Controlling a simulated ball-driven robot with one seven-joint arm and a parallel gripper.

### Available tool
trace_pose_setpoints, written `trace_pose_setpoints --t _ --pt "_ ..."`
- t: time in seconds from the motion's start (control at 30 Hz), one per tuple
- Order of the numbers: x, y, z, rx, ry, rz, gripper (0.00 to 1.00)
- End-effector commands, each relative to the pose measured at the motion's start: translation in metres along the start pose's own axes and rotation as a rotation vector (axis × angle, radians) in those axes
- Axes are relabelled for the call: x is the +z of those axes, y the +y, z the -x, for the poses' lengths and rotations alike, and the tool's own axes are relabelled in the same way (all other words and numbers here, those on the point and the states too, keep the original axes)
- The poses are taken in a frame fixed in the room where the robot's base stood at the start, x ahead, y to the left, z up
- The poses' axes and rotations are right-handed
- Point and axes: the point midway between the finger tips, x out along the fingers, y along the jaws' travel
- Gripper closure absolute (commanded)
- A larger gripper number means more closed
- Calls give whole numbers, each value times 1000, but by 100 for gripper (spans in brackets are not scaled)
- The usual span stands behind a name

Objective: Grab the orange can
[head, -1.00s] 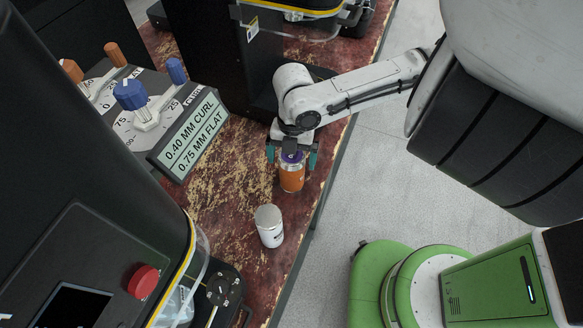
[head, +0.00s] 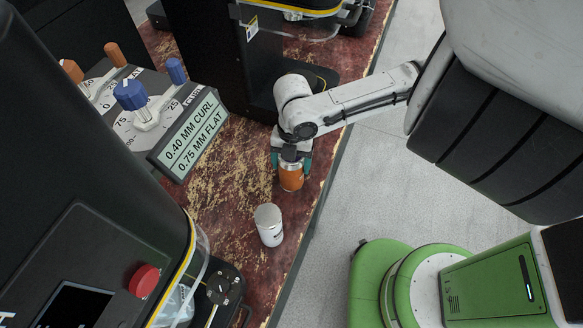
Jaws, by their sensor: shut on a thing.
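The orange can (head: 291,178) stands upright on the worn red-brown tabletop, near its right edge. My gripper (head: 291,164) comes down on it from above, with its teal fingers on either side of the can's upper part. The gripper is shut on the can. The can's top is hidden under the gripper. I see no clear gap between the can and the table.
A white can (head: 269,225) with a grey top stands nearer, below the orange one. A knob panel with a display (head: 190,138) is to the left. A black machine with a red button (head: 144,281) fills the lower left. The tabletop (head: 222,190) between them is clear.

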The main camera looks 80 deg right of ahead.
Motion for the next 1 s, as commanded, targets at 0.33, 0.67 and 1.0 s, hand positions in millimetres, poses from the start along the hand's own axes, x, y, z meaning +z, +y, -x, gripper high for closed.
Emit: trace_pose_setpoints --t 0.33,0.67,1.0 --pt "0 0 1 2 -1 1 78" --pt "-1 0 14 2 -3 3 78" --pt "-8 0 74 2 -4 3 79"
